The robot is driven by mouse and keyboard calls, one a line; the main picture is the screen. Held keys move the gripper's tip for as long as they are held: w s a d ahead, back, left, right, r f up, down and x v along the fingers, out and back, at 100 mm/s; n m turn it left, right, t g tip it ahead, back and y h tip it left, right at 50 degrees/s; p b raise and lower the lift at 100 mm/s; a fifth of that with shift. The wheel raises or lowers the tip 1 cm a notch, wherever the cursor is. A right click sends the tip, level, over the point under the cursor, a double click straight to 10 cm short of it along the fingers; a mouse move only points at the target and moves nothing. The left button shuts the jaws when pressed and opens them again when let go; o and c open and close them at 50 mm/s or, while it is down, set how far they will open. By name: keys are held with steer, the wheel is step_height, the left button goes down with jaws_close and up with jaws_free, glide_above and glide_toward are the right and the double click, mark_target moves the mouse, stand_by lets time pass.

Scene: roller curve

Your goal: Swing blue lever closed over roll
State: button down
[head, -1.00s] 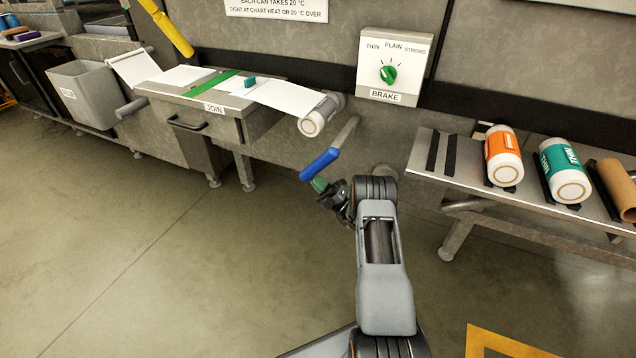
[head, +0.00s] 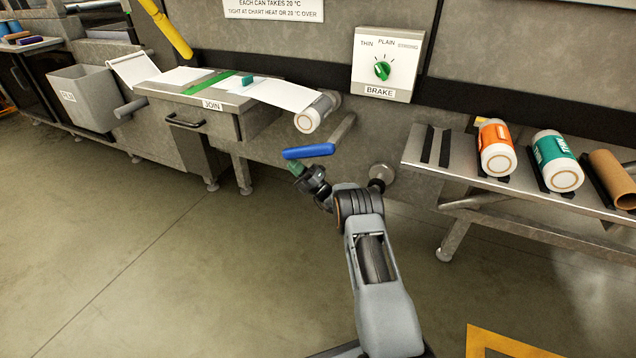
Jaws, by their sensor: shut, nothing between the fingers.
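The blue lever (head: 309,151) is a blue handle on a grey metal arm, in the middle of the head view. Its handle lies nearly level, pointing left, below and beside the white roll (head: 315,112). The roll sits on its holder at the right of the JOIN table, with white web running from it to the left. My gripper (head: 295,168), with greenish fingertips, is shut and empty. It is just under the left end of the blue handle; whether it touches the handle I cannot tell.
A BRAKE dial box (head: 387,64) is on the wall above right. A grey shelf (head: 418,150) on the right bears an orange roll (head: 496,148), a teal roll (head: 557,161) and a brown core (head: 613,180). The JOIN table (head: 212,105) stands left. The floor in front is clear.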

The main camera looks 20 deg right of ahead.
mark_target(288, 149)
steer(key=r, duration=0.1)
steer(key=w+r, duration=0.1)
steer(key=r, duration=0.1)
steer(key=shift+w+a+p, duration=0.1)
steer(key=shift+p, duration=0.3)
steer(key=shift+w+a+r+p, duration=0.15)
steer(key=shift+r+p, duration=0.05)
steer(key=shift+r, duration=0.3)
steer(key=shift+w+a+r+p, duration=0.1)
steer(key=shift+a+r+p, duration=0.1)
steer(key=shift+r, duration=0.25)
steer(key=shift+w+a+r+p, duration=0.15)
steer(key=shift+r, duration=0.35)
steer(key=shift+f, duration=0.1)
step_height(288, 149, down, 14)
steer(key=b, duration=0.2)
steer(key=shift+w+a, duration=0.2)
steer(key=shift+a, duration=0.05)
